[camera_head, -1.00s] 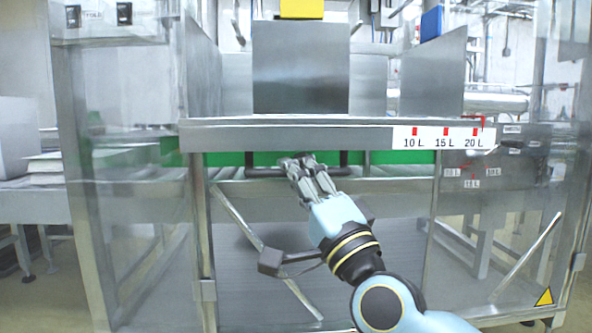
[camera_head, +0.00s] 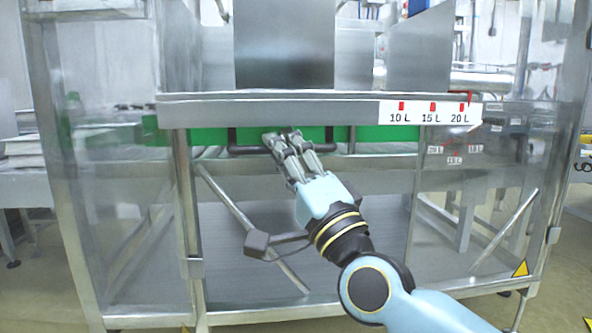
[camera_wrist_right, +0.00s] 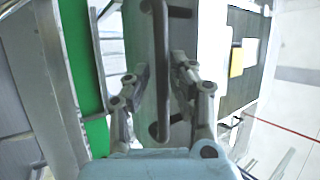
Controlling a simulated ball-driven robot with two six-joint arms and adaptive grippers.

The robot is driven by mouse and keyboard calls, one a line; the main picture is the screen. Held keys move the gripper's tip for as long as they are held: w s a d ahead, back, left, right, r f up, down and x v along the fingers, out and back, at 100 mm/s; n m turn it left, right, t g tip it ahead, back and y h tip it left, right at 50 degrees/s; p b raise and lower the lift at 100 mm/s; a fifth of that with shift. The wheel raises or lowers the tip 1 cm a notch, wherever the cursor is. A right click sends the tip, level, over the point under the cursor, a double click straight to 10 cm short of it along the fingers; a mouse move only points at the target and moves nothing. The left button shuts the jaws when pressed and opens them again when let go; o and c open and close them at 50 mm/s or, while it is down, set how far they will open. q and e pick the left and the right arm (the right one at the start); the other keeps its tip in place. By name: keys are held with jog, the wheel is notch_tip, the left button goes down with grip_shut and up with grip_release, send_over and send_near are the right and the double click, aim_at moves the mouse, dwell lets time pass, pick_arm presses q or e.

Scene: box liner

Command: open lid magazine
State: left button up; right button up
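A green panel (camera_head: 375,133) runs under the steel ledge of the machine. A black bar handle (camera_head: 240,150) is on its front. My right gripper (camera_head: 282,137) is at the middle of this handle in the head view. In the right wrist view, the handle (camera_wrist_right: 160,75) runs between my two fingers (camera_wrist_right: 159,68). The fingers stand apart, one on each side of the bar, with gaps visible. Whether either finger touches the bar cannot be told. The green panel also shows at the left of the wrist view (camera_wrist_right: 82,50). My left gripper is not in view.
The steel ledge (camera_head: 270,110) with a 10 L, 15 L, 20 L label (camera_head: 430,113) lies just above the handle. Clear side panels and steel posts (camera_head: 190,220) flank the opening. A diagonal rod (camera_head: 235,210) stands below at the left.

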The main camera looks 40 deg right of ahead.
jog(key=d+v, duration=0.1)
jog(key=v, duration=1)
jog(key=shift+s+a, duration=0.3)
jog(key=shift+a, duration=0.25)
jog(key=shift+f, duration=0.15)
